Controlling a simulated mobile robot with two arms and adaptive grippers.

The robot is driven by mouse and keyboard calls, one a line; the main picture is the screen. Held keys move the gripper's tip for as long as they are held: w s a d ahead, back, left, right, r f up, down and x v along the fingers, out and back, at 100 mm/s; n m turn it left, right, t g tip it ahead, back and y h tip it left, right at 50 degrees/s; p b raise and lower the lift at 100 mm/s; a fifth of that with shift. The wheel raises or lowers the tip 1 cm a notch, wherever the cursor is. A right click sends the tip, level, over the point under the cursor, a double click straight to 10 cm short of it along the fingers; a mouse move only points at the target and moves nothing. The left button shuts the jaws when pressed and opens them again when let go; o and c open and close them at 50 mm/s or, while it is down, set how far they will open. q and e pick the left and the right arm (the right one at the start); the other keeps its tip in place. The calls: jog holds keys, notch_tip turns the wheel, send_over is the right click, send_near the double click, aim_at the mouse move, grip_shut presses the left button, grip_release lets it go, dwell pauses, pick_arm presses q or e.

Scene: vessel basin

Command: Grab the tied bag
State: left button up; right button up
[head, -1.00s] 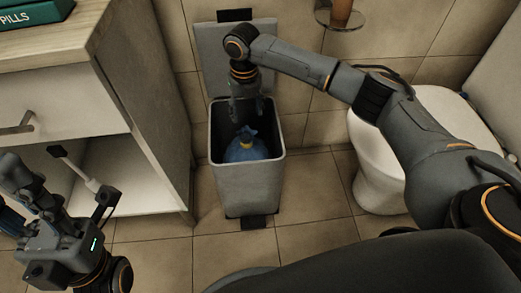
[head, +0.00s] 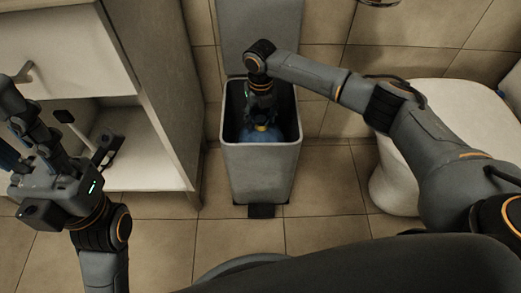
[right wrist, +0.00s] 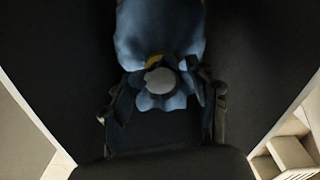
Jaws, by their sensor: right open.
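The tied bag (head: 258,136) is blue with a yellow tie at its neck and sits inside the open grey bin. In the right wrist view the bag (right wrist: 160,35) fills the top middle, its gathered knot toward me. My right gripper (head: 261,112) reaches down into the bin over the bag. In the right wrist view the open fingers of this gripper (right wrist: 162,98) stand on either side of the knot; contact is not clear. My left gripper (head: 28,135) is at the far left, away from the bag; its jaw opening is unclear.
The grey bin (head: 258,178) stands on the tiled floor with its lid raised. A white cabinet (head: 165,85) with an open shelf is to its left. A white toilet (head: 398,185) is to its right. Bare floor lies in front.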

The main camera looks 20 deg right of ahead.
jog(key=shift+f, duration=0.8)
grip_shut()
jog(key=shift+r, duration=0.2)
